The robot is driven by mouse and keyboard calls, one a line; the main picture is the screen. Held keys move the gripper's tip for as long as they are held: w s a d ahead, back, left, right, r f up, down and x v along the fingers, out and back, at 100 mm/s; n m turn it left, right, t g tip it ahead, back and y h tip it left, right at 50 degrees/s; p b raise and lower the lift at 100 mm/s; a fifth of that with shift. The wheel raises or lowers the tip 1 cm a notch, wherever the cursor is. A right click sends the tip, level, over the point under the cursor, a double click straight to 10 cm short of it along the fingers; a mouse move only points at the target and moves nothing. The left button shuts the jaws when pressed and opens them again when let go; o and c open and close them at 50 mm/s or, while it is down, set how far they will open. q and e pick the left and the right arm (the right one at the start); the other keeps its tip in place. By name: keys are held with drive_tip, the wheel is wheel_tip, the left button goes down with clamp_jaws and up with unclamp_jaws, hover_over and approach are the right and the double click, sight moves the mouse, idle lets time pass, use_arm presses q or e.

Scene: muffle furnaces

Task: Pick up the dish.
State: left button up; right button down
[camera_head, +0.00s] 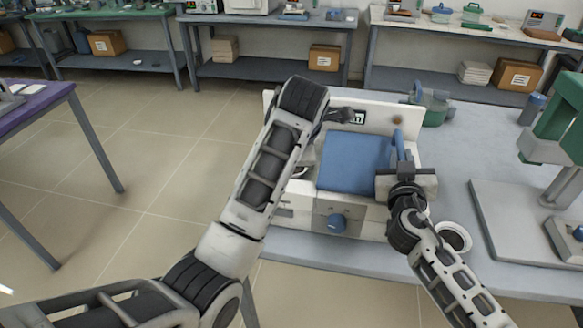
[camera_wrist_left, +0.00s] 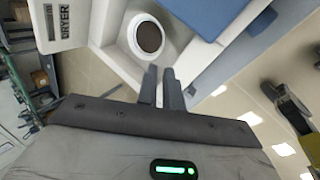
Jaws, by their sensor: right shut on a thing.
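A round white dish with dark brown contents (camera_wrist_left: 149,37) shows in the left wrist view, on the white part of the dryer beside the blue door. In the head view my left arm largely hides that spot. My right gripper (camera_head: 401,162) is shut on the handle at the right side of the blue door (camera_head: 352,163).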

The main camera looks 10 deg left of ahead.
use_arm(q)
drive_tip(key=x, duration=1.1)
drive_tip(key=shift+f, duration=0.25)
use_arm(e)
drive_tip(key=shift+d, duration=0.15)
use_arm(q)
clamp_jaws()
wheel_tip(320, 180, up, 22)
drive_tip(key=shift+f, duration=0.25)
idle(0.8)
